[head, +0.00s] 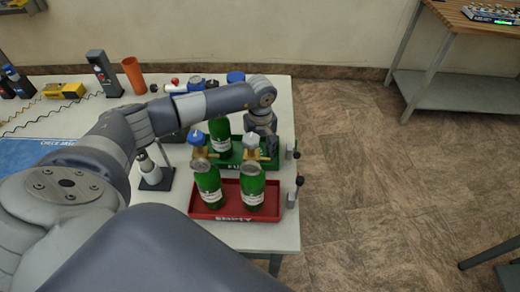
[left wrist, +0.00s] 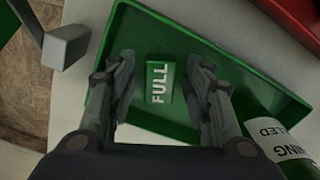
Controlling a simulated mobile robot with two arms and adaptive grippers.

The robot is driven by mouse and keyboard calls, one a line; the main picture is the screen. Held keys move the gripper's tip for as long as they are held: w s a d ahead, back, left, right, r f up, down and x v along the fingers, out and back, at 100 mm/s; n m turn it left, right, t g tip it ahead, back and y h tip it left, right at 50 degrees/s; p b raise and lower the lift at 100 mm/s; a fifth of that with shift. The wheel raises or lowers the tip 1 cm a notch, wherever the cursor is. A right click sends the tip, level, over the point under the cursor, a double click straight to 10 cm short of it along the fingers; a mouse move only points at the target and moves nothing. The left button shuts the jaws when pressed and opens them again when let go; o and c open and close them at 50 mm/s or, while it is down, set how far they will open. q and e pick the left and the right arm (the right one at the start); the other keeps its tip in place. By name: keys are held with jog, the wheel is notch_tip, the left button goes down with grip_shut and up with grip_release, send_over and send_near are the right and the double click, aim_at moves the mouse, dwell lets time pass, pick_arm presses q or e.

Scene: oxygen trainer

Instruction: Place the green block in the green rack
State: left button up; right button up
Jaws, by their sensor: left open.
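The green rack (head: 272,160) is a shallow tray on the table behind the red one. It also shows in the left wrist view (left wrist: 118,45). My left gripper (head: 268,150) reaches down into the right part of the rack. In the left wrist view my left gripper (left wrist: 162,100) is open, with a finger on each side of the block and gaps between. The block is hidden behind my gripper in the head view. My right gripper is out of view.
A green bottle (head: 219,129) stands in the rack's left part, close to my gripper. The red rack (head: 232,214) in front holds two green bottles with regulators. Grey upright fixtures (head: 293,150) stand at the table's right edge. Open floor (head: 370,190) lies right.

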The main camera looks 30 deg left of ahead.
pick_arm(q)
notch_tip(320, 180, up, 12)
jog(key=b, duration=0.3)
jog(key=shift+r, duration=0.15)
dwell(0.4)
